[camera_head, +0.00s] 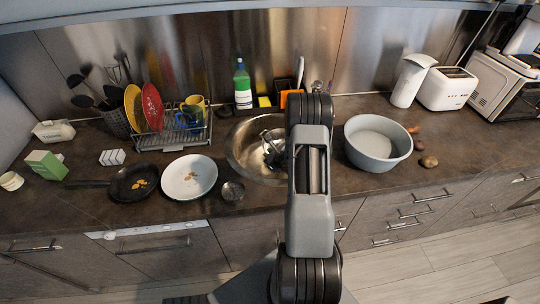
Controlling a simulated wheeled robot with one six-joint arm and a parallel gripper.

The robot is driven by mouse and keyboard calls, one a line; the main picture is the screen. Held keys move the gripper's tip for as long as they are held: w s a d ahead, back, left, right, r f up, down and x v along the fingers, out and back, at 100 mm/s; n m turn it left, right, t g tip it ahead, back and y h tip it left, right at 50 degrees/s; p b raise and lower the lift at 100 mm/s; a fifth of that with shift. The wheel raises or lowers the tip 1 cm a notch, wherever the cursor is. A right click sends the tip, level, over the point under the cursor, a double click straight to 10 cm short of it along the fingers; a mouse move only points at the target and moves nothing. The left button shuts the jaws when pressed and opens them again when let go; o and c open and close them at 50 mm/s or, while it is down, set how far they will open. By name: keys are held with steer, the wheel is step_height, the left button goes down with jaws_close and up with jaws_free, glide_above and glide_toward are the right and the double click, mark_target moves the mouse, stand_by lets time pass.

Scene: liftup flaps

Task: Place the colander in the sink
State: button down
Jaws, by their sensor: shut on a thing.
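The colander appears to be the small, round, dark metal piece (232,191) at the sink's front left. My gripper (270,157) shows small and dark over the sink basin, up and to the right of that round piece. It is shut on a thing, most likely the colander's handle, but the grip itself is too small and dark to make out. The round metal sink (238,146) is set in the brown counter. My arm hides its right side.
A white plate (189,177) and a black pan (133,182) lie left of the sink. A dish rack (172,139) stands behind them. A green bottle (242,86) stands behind the sink. A large grey basin (374,143) stands to the right.

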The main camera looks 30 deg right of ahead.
steer(key=shift+f, duration=0.1)
steer(key=shift+f+b, duration=0.3)
steer(key=shift+f, duration=0.15)
steer(key=c, duration=1.1)
jaws_free()
